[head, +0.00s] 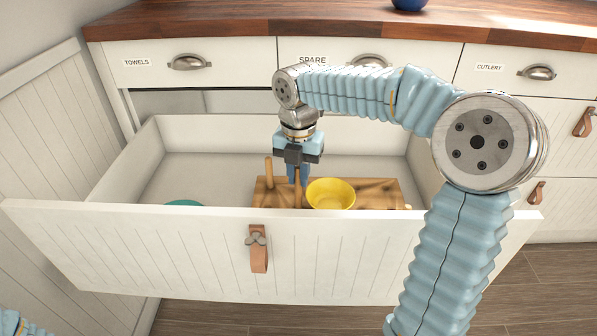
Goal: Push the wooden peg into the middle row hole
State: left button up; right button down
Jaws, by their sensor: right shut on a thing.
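A wooden board (384,192) with a mottled brown face lies inside the open drawer. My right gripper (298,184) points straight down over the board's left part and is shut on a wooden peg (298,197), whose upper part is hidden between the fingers. I cannot tell whether the peg's lower end is in a hole. Another upright wooden peg (268,171) stands just left of the gripper. The board's holes cannot be made out; the bowl and the drawer front hide part of it. My left gripper is out of view.
A teal item (184,203) shows behind the drawer front (150,255) at left. The drawer's left floor is mostly clear. A wooden counter (230,22) overhangs behind.

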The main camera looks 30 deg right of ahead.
jog(key=shift+f+b, duration=0.3)
jog(key=shift+f, duration=0.4)
jog(key=c, duration=1)
grip_release()
notch_tip(320, 180, up, 14)
jog(key=p, duration=0.3)
jog(key=shift+f, duration=0.1)
